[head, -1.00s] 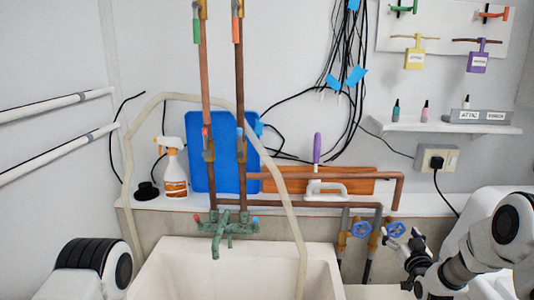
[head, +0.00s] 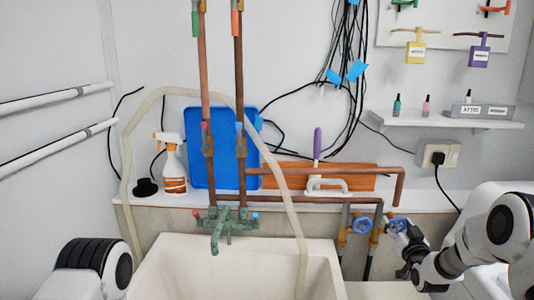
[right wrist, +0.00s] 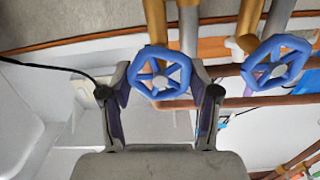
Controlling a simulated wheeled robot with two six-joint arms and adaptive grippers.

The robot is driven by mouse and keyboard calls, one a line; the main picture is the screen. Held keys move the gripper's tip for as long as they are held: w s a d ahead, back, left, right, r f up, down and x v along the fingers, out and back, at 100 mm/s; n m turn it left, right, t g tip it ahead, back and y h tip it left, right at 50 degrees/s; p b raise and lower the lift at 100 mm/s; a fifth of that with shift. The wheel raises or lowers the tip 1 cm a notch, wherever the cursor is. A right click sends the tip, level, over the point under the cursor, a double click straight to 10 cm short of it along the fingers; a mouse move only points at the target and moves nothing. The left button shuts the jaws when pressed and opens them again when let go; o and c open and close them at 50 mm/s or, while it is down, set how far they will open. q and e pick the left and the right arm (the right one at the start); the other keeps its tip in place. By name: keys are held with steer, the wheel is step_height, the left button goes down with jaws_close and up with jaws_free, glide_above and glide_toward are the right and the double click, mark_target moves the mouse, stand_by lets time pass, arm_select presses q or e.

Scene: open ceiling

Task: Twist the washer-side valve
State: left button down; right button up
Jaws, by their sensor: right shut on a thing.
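Two blue handwheel valves sit on brass fittings under the copper pipes, right of the sink. The left blue valve (head: 362,226) is free; it also shows at the right of the right wrist view (right wrist: 278,63). My right gripper (head: 405,234) is at the right blue valve (head: 397,223) and partly covers it. In the right wrist view its two fingers (right wrist: 161,80) are either side of that spoked wheel (right wrist: 150,67), shut on its rim. Of my left arm only a link shows at lower left; its gripper is out of view.
A white sink (head: 170,270) with a green tap (head: 228,223) stands left of the valves. A pale hose (head: 285,190) loops down into it. A spray bottle (head: 172,165) and a purple-handled valve (head: 317,145) are behind. A small shelf (head: 440,123) is at right.

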steer(key=shift+f+m+b, duration=0.15)
steer(key=shift+m+b, duration=0.3)
steer(key=shift+m, duration=0.85)
steer(key=shift+d+m+b, duration=0.15)
steer(key=shift+m+b, duration=0.8)
steer(key=shift+m, duration=0.55)
